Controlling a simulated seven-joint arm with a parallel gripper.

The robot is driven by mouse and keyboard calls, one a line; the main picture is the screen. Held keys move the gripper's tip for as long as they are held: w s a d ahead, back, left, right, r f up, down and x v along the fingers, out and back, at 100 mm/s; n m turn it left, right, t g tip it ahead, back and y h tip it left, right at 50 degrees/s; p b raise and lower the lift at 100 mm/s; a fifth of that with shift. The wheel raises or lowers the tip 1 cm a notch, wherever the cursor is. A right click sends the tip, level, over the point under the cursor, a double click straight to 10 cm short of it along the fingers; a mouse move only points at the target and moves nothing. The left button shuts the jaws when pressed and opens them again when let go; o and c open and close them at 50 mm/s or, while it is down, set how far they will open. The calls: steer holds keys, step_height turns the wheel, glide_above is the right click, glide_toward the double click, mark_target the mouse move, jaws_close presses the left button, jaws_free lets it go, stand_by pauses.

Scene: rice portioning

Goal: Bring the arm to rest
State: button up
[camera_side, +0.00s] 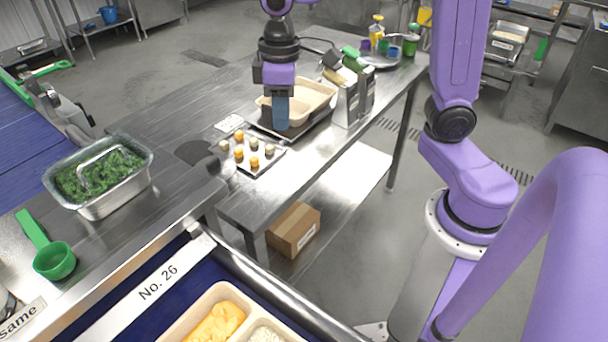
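My gripper (281,105) hangs at the upper middle, pointing down, with a blue part at its lower end. The blue part is in front of a beige tray (322,88), at its left end. I cannot tell whether it touches the tray or is inside it. I cannot tell whether the blue part is the fingers or something held, and the gap between the fingers does not show. The tray sits on a dark flat base (312,122) on the steel table (190,118).
A small tray (268,166) of orange and pale balls lies in front. A steel pan (118,200) of greens and a green scoop (54,260) are at left. A metal holder (352,104) and bottles (411,42) stand behind right. A compartment tray (185,326) is at the bottom.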

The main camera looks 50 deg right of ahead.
steer(key=s+d+f+n, duration=0.1)
steer(key=s+f+n, duration=0.1)
steer(key=s, duration=0.8)
steer(key=s+d+f+n, duration=0.2)
steer(key=s+n, duration=0.1)
steer(key=s, duration=0.7)
steer(key=shift+s+d, duration=0.15)
steer(key=shift+d, duration=0.15)
